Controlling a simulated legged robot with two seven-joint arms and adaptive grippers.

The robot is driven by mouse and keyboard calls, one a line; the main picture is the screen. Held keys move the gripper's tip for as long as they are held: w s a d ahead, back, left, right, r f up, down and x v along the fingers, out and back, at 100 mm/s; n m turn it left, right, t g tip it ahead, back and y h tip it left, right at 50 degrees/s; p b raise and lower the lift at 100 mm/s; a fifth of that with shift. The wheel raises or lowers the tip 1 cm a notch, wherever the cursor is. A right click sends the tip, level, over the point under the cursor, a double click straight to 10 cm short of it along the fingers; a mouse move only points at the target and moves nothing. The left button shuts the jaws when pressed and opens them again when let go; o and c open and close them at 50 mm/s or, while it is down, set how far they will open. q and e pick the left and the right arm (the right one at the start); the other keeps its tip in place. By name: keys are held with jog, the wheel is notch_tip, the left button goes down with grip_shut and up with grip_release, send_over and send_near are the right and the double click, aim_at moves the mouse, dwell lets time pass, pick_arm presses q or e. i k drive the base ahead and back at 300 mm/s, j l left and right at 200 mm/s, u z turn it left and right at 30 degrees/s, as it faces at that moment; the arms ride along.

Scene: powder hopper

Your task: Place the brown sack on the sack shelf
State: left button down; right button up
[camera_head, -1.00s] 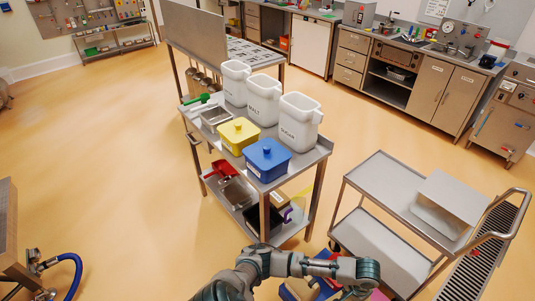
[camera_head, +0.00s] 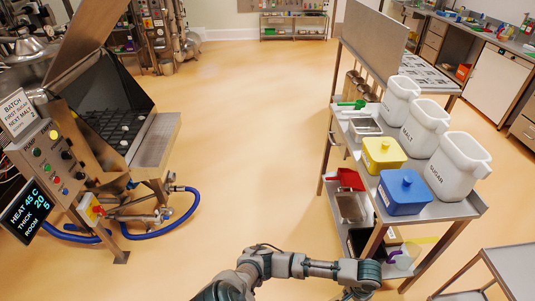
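No brown sack shows in the current view, and I cannot pick out a sack shelf. One arm of mine comes in at the bottom, left of centre, and reaches right; I take it as the left. Its wrist end is at the bottom edge, below the steel table (camera_head: 446,213), where a small part of the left gripper (camera_head: 354,295) shows. Its fingers are cut off by the frame, so its opening and any hold are hidden. My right gripper is out of view.
The hopper machine (camera_head: 165,140), with its display (camera_head: 28,212) and blue hose (camera_head: 178,222), stands at left. White bins (camera_head: 458,163), a yellow box (camera_head: 383,154) and a blue box (camera_head: 404,192) stand on the steel table. A cart (camera_head: 512,268) is at lower right. The middle floor is clear.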

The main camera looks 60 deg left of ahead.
aim_at(156, 139)
jog(key=j+u, duration=0.25)
jog(key=u, duration=0.2)
jog(key=i+j+u, duration=0.15)
jog(key=u, duration=0.25)
jog(key=i+j+u, duration=0.1)
jog(key=j+u, duration=0.15)
jog(key=u, duration=0.2)
jog(key=i+j+u, duration=0.65)
jog(key=i+u, duration=0.3)
jog(key=i+j, duration=0.15)
jog(key=i, duration=0.4)
jog(key=i+j, duration=0.1)
jog(key=i, duration=0.45)
